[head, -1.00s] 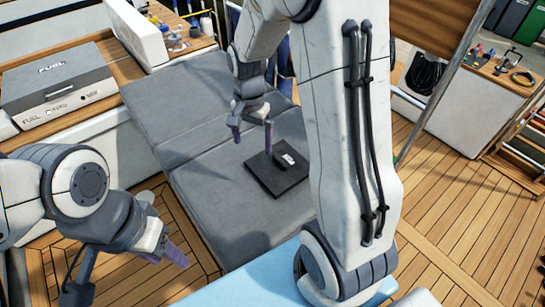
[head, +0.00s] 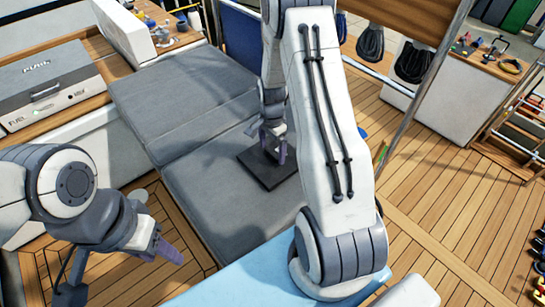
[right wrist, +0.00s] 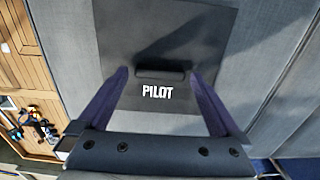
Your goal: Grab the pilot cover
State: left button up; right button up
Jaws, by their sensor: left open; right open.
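The pilot cover is a flat dark square (head: 262,172) lying on the grey cushion in the head view, partly hidden by my right arm. In the right wrist view the pilot cover (right wrist: 125,45) shows a raised dark handle bar and the white word PILOT. My right gripper (head: 275,148) is over the cover; in the right wrist view its purple fingers (right wrist: 162,80) are open, one on each side of the handle. Whether they touch the cover I cannot tell. My left gripper (head: 170,262) is open and empty at the lower left, away from the cover.
The grey cushions (head: 195,105) form a bench around the cover. A fuel box (head: 50,85) stands on the left. A light blue surface (head: 250,285) is in front, below my right arm. Wooden deck (head: 440,200) lies open to the right.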

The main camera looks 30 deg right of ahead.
jog(key=shift+f, duration=0.6)
jog(key=c, duration=1.2)
jog(key=shift+r, duration=0.1)
jog(key=shift+c, duration=0.2)
